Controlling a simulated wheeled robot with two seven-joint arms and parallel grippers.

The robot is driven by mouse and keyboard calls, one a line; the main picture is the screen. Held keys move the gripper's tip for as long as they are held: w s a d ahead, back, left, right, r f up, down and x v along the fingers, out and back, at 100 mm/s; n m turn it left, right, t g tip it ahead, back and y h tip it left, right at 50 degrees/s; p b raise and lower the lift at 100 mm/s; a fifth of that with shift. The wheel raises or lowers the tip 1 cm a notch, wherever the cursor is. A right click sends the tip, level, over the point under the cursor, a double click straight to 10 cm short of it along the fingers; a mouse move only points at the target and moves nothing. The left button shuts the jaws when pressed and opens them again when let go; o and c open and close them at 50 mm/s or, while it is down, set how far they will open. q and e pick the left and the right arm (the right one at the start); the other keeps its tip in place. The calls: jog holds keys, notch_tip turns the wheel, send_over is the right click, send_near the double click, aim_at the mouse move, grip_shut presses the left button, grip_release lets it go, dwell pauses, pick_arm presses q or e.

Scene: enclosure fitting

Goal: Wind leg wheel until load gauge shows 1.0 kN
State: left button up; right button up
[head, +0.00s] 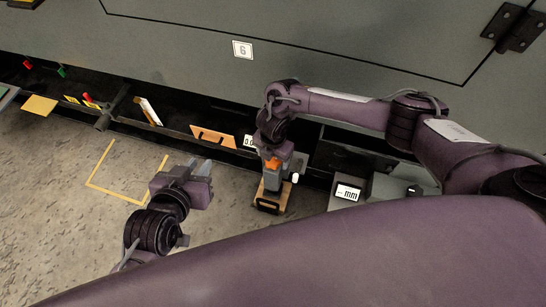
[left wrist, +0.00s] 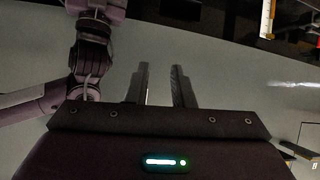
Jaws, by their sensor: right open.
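A white display (head: 249,142) beside my right wrist shows digits beginning "0.", partly hidden by the arm; I cannot tell whether it is the load gauge. I cannot clearly make out the leg wheel. My right gripper (head: 273,153) points down over an orange and grey block (head: 272,180) on a wooden board with a dark handle. Its fingertips are hard to see, and contact cannot be judged. My left gripper (head: 206,165) is left of that block, above the floor. In the left wrist view its two fingers (left wrist: 162,85) stand apart with nothing between them.
A large grey enclosure (head: 190,40) with a "6" label stands behind a dark recess. A display marked "mm" (head: 347,192) sits at the right. An orange panel (head: 213,137) with a handle lies left of my right arm. A yellow floor outline (head: 100,160) encloses clear floor.

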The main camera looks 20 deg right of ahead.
pick_arm(q)
jog(key=shift+w+d+r+t, duration=0.1)
jog(key=shift+w+r+t, duration=0.35)
jog(key=shift+r, duration=0.2)
pick_arm(e)
jog(key=shift+f, duration=0.25)
jog(key=c, duration=1)
pick_arm(q)
jog(key=s+a+f+g+y+p, duration=0.2)
jog(key=s+f+g, duration=0.3)
jog(key=s+f, duration=0.3)
pick_arm(e)
jog(key=shift+o, duration=0.2)
jog(key=shift+r+m, duration=0.15)
jog(key=shift+m, duration=0.55)
jog(key=m+p, duration=0.2)
jog(key=m, duration=0.1)
jog(key=shift+p, duration=0.3)
pick_arm(q)
jog(key=s+a+r+n+g+y+p, duration=0.1)
jog(key=s+a+g+y+p, duration=0.1)
jog(key=a, duration=0.4)
jog(key=shift+g, duration=0.85)
pick_arm(e)
jog(key=shift+m, duration=1.7)
pick_arm(q)
jog(key=shift+s+a, duration=0.1)
jog(key=shift+s, duration=0.1)
